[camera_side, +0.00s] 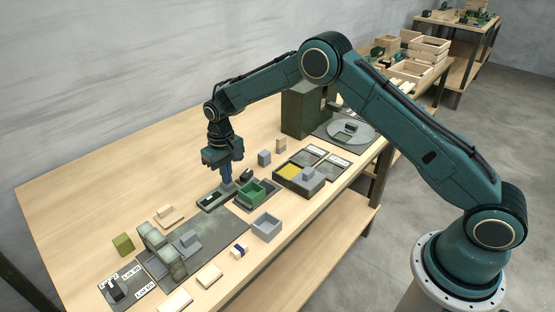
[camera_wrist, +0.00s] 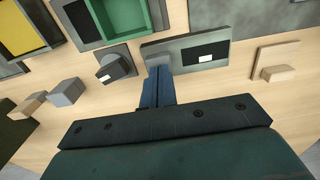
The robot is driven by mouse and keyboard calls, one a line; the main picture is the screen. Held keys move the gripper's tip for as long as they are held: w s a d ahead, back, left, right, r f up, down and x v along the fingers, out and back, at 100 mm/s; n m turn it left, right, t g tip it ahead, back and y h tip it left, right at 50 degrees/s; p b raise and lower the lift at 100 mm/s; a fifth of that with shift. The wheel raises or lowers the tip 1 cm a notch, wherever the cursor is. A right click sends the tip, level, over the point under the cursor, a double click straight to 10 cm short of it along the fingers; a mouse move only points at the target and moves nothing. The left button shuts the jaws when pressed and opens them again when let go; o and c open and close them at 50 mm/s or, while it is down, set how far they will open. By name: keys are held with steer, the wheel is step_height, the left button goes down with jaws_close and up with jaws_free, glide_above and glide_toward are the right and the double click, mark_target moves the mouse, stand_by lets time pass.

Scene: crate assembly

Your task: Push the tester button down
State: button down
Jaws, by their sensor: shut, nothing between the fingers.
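The tester (camera_side: 214,198) is a flat grey-green box with a dark screen, lying on the table below my gripper (camera_side: 227,183). In the wrist view the tester (camera_wrist: 184,50) is a grey plate with a dark panel and a small white mark on its right part. My gripper (camera_wrist: 158,72) is shut and empty, its blue fingers together and pointing down at the tester's left end. The fingertips cover that end, so the button is mostly hidden. I cannot tell whether the tips touch it or whether it is pressed.
A green crate (camera_side: 243,196) on a dark mat stands close beside the tester. A grey open box (camera_side: 266,228) and a tray with a yellow part (camera_side: 299,184) are nearby.

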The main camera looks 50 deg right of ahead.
steer(key=shift+f, duration=0.8)
steer(key=shift+r, duration=4.6)
steer(key=shift+r, duration=0.1)
